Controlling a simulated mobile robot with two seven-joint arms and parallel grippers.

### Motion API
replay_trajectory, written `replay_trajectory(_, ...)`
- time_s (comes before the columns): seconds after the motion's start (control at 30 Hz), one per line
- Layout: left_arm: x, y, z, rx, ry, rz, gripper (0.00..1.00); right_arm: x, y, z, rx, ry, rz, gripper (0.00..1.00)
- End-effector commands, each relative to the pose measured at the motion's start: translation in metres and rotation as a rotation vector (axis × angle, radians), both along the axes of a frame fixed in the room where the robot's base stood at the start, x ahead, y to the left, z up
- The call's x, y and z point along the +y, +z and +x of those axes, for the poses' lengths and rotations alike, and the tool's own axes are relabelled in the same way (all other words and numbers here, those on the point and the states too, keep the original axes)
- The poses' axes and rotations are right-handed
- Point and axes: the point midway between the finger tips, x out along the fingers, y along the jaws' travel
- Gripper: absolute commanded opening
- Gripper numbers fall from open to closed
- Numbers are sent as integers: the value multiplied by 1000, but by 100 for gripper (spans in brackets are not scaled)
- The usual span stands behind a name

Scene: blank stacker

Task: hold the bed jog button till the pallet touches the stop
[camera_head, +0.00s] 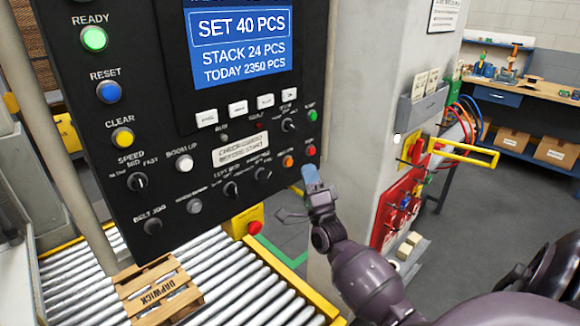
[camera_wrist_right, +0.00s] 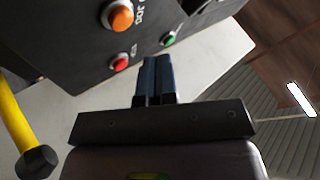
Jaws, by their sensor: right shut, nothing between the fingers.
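The dark control panel (camera_head: 215,140) fills the left and middle of the head view. An orange button (camera_head: 288,161) sits at its lower right, beside a red button (camera_head: 311,151). In the right wrist view the orange button (camera_wrist_right: 118,17) has a partly readable label that seems to end in "JOG". My right gripper (camera_head: 311,174) is shut and empty just below the red button, apparently apart from both buttons. Its blue fingers (camera_wrist_right: 157,65) show together in the wrist view. A wooden pallet (camera_head: 160,291) lies on the roller bed (camera_head: 222,284). I cannot make out the stop. My left gripper is out of view.
A red mushroom button (camera_head: 255,227) on a yellow box stands below the panel. A grey pillar (camera_head: 370,90) rises right of my right gripper, with a red lockout board (camera_head: 398,207) on it. A workbench (camera_head: 530,80) stands far back right, beyond open floor.

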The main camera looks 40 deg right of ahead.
Motion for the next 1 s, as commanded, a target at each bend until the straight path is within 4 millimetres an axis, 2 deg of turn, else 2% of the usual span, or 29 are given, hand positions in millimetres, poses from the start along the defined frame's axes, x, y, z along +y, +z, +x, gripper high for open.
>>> replay_trajectory(0.1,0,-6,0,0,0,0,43,1,-2,11,0,1,1,0)
replay_trajectory(0.3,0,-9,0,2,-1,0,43,2,-1,21,1,0,0,0)
replay_trajectory(1.0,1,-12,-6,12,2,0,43,2,0,23,1,0,0,0)
